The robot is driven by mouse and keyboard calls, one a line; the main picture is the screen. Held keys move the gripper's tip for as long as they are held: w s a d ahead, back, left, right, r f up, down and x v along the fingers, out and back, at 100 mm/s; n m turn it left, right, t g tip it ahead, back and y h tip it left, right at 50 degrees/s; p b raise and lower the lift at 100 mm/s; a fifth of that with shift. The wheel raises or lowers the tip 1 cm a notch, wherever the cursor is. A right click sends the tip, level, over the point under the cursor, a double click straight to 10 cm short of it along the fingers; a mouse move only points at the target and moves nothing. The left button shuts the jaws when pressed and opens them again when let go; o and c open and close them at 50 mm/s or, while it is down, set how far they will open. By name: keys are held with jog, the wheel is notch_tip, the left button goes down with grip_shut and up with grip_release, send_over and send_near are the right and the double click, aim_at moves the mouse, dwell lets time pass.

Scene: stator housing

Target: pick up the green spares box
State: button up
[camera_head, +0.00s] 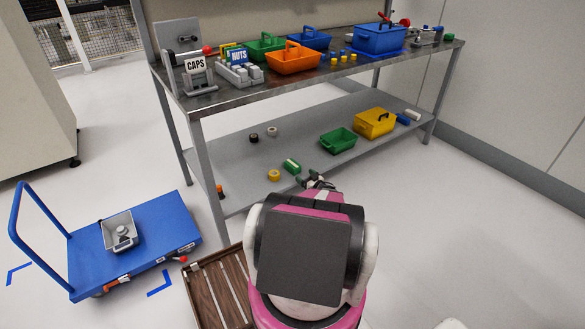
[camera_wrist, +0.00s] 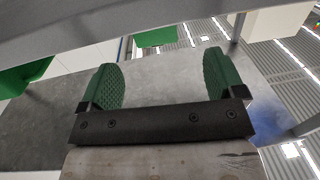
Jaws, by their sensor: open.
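Several green things show in the head view, and I cannot read a label that marks one as the spares box. An open green bin (camera_head: 338,140) sits on the lower shelf, right of centre. A green handled tote (camera_head: 264,46) stands on the bench top. My gripper (camera_head: 318,181) is at the lower shelf's front edge, just right of the small box. In the wrist view my gripper (camera_wrist: 163,85) is open, with nothing between its green-padded fingers.
The lower shelf (camera_head: 235,165) also holds a yellow box (camera_head: 374,122) and tape rolls. The bench top above it bears an orange tote (camera_head: 293,59) and a blue box (camera_head: 379,38). A blue trolley (camera_head: 160,233) stands at left. The floor at right is clear.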

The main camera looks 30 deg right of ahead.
aim_at(298, 169)
jog(key=w, duration=0.6)
jog(key=w+a, duration=0.1)
jog(key=w, duration=0.2)
jog(key=shift+w+r, duration=0.1)
jog(key=shift+r, duration=0.05)
jog(key=c, duration=1.1)
